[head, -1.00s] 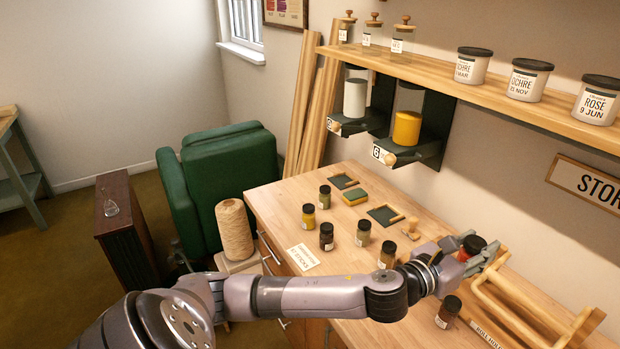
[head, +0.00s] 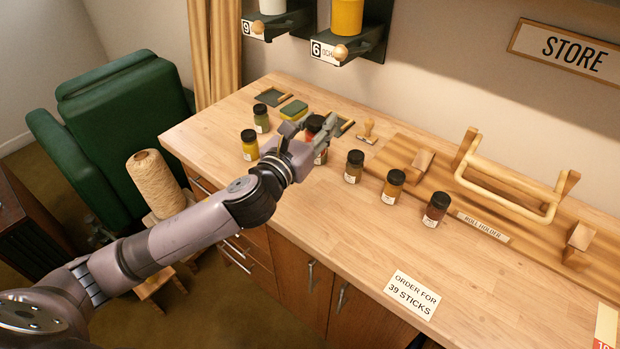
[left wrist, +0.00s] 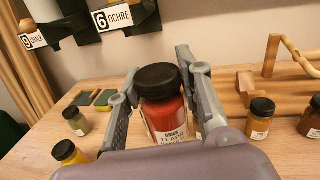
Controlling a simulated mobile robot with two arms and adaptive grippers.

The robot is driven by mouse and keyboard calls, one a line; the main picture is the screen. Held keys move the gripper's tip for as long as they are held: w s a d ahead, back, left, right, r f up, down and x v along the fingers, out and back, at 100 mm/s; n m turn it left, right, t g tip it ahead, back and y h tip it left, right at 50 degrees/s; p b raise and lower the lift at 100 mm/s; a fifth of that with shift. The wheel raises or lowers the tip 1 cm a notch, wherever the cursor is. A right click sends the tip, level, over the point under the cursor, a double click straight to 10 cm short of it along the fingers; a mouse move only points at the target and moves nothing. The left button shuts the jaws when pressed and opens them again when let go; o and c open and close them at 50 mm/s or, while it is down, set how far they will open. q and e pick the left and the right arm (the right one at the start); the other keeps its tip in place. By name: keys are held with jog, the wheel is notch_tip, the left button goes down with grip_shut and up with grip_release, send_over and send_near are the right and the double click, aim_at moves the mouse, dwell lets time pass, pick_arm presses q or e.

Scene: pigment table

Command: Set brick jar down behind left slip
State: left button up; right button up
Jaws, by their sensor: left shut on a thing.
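The brick jar, red with a black lid, (left wrist: 165,118) stands upright between the two fingers of my left gripper (left wrist: 160,98) in the left wrist view. In the head view my left gripper (head: 316,132) is shut on this jar (head: 321,156), over the back left part of the worktop and partly covering it. I cannot tell how high its base is above the wood. One white paper slip, "Order for 39 sticks", (head: 412,294) lies near the front edge, to the right. No left slip shows now; my arm covers part of the left front.
Green (head: 261,118) and yellow (head: 249,144) jars stand left of my gripper. Dark olive (head: 354,166), ochre (head: 393,186) and brown (head: 436,209) jars stand right of it. Behind are a sponge (head: 294,109) and a stamp (head: 367,130). A roll holder (head: 505,190) fills the back right.

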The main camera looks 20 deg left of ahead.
pick_arm(q)
notch_tip(320, 180, down, 14)
jog(key=b, duration=0.2)
jog(key=shift+a+b, duration=0.15)
jog(key=shift+b, duration=0.2)
pick_arm(e)
jog(key=f, duration=0.1)
jog(key=a+f, duration=0.1)
jog(key=shift+w+f, duration=0.15)
jog(key=shift+f, duration=0.25)
jog(key=shift+d, duration=0.1)
jog(key=shift+f, duration=0.1)
pick_arm(q)
jog(key=o, duration=1.3)
jog(key=shift+f, duration=0.15)
jog(key=shift+c, duration=0.2)
pick_arm(e)
jog(key=shift+d, duration=0.3)
